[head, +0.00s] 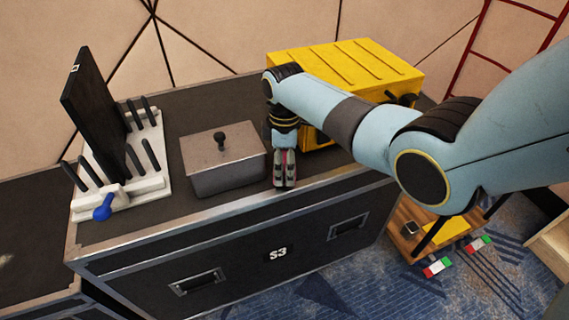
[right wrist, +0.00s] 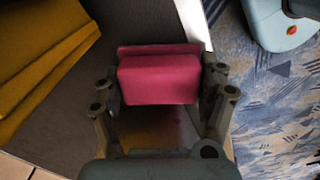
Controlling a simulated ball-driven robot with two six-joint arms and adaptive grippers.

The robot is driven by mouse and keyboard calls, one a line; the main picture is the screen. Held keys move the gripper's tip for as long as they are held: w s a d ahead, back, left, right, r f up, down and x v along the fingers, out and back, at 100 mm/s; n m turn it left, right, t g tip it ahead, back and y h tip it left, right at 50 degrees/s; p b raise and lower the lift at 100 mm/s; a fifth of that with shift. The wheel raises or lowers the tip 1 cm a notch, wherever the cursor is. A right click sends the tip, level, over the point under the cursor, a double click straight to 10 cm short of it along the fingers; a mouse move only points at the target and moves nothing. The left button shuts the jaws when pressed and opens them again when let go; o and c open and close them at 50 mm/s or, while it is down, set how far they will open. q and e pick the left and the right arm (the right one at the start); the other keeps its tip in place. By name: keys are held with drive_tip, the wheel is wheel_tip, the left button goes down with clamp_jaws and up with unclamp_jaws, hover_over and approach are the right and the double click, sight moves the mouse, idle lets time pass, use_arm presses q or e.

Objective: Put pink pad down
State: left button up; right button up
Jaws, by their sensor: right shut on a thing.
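The pink pad (right wrist: 158,79) is a block between the two fingers of my right gripper (right wrist: 163,105) in the right wrist view. The fingers are shut on its sides. In the head view my right gripper (head: 285,183) points down at the front edge of the black case (head: 230,212), right of the grey lidded box. Only a sliver of pink shows there between the fingers. I cannot tell whether the pad touches the case top. My left gripper is not in view.
A grey box (head: 222,168) with a knobbed lid stands left of my right gripper. A yellow case (head: 345,65) stands behind it. A white rack (head: 150,180) holds a black panel (head: 95,110) at the left. A blue-handled item (head: 103,212) lies by the rack.

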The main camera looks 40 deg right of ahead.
sight(285, 161)
drive_tip(key=shift+f, duration=0.1)
drive_tip(key=o, duration=1)
drive_tip(key=shift+r, duration=0.2)
drive_tip(key=shift+r, duration=0.35)
wheel_tip(285, 161, up, 11)
drive_tip(key=shift+r+p, duration=0.15)
drive_tip(key=shift+p, duration=1.1)
drive_tip(key=shift+s, duration=0.1)
